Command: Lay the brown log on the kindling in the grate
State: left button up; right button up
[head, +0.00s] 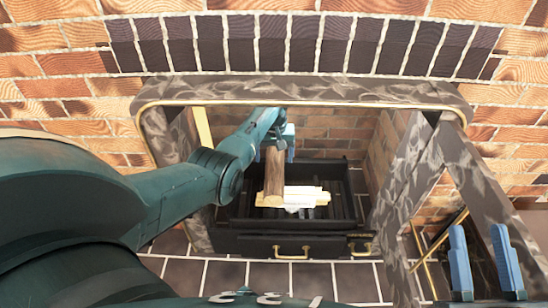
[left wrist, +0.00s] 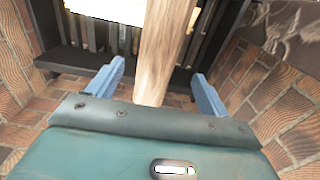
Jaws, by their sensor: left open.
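The brown log (head: 274,175) is inside the fireplace, with its near end at the left part of the pale kindling (head: 307,196). I cannot tell whether it lies wholly on the kindling. The kindling sits in the black grate (head: 345,222). My left gripper (head: 276,140) is at the far end of the log. In the left wrist view, the log (left wrist: 166,45) passes between the open fingers of my left gripper (left wrist: 157,92), with gaps on both sides. The kindling also shows there (left wrist: 108,9). My right gripper (head: 484,262) is open and empty, outside at the lower right.
The marbled surround (head: 300,90) with gold trim frames the opening above my left arm. Brick walls (head: 388,150) close in the firebox. A gold handle (head: 291,252) is on the front below the grate. Gold-coloured rods (head: 434,250) stand at the right, near my right gripper.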

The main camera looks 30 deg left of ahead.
aim_at(273, 165)
pick_arm(q)
notch_tip(273, 165, up, 3)
jog(key=shift+r+p, duration=0.1)
jog(key=shift+p, duration=0.55)
jog(key=shift+w+a+t+y, duration=0.4)
jog(key=shift+a+t, duration=0.1)
jog(key=shift+t, duration=0.2)
jog(key=s+d+r+m+t+h, duration=0.1)
jog(key=s+d+r+m+t, duration=0.2)
jog(key=d+r+m+t, duration=0.75)
jog(key=s+d+r+t+h, duration=0.2)
jog(key=s+d+r+h, duration=0.1)
jog(key=s, duration=0.4)
jog(key=s+d+r+m+t+h, duration=0.1)
jog(key=s+d+r+t+h, duration=0.1)
jog(key=s+d+r, duration=0.4)
jog(key=s+d+r+m+t+h, duration=0.1)
jog(key=s+d+r+h, duration=0.3)
jog(key=s+d, duration=0.4)
jog(key=shift+s+r+t, duration=0.4)
jog(key=shift+s+t, duration=0.25)
jog(key=shift+s, duration=0.55)
pick_arm(e)
jog(key=shift+s+a+f+m+g+h, duration=0.1)
jog(key=shift+s+f+m+g+h, duration=0.2)
jog(key=shift+f, duration=0.2)
jog(key=shift+s+f+m+g+h, duration=0.1)
jog(key=shift+f+m+g+h, duration=0.15)
jog(key=shift+f+h, duration=0.2)
